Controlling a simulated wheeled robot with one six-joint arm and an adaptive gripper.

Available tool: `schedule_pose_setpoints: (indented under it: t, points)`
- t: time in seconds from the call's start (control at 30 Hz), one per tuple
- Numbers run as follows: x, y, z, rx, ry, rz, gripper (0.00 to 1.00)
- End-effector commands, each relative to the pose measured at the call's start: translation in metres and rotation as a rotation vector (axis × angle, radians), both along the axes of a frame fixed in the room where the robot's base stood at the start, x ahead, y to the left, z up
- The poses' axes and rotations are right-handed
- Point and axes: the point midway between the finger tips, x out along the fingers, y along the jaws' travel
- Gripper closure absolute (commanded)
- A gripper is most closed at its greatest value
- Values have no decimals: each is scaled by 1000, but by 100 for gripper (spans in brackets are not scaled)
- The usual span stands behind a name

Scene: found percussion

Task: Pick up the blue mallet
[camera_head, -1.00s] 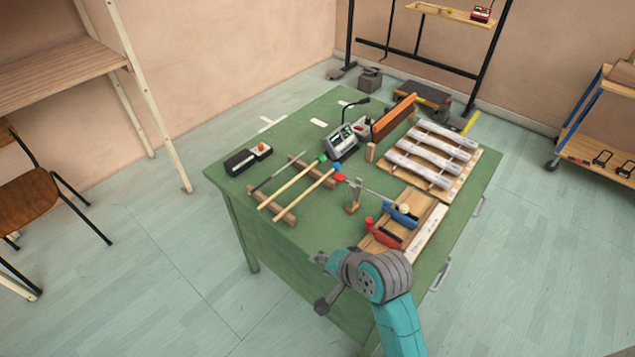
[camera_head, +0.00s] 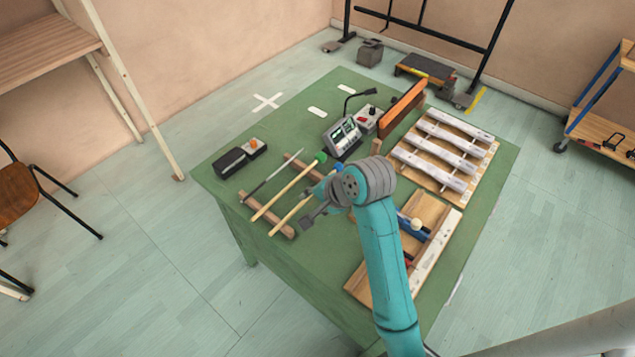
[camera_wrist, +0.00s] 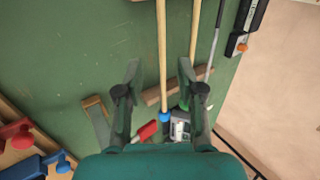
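The blue mallet has a pale wooden stick (camera_head: 291,214) lying across wooden rests on the green table. In the wrist view its blue head (camera_wrist: 165,117) and stick (camera_wrist: 162,45) show between my fingers.
A thin metal rod (camera_head: 270,179) lies beside the green mallet. A grey device (camera_head: 342,138) stands behind the mallet heads.

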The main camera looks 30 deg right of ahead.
Motion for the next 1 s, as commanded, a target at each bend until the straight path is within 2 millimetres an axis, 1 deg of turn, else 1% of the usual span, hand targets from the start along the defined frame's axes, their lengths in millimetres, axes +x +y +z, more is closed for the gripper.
schedule_pose_setpoints:
  t: [0.03,0.1,0.37,0.6,0.7,0.97,1.0]
  points:
    - [4,2,-7,0,2,2,62]
    - [9,4,-14,0,0,1,62]
    - [18,8,-28,0,0,1,62]
    - [36,15,-54,0,0,0,62]
    - [41,17,-61,0,-1,0,62]
    - [42,17,-64,-1,-2,0,62]
    - [42,17,-64,-1,-2,0,64]
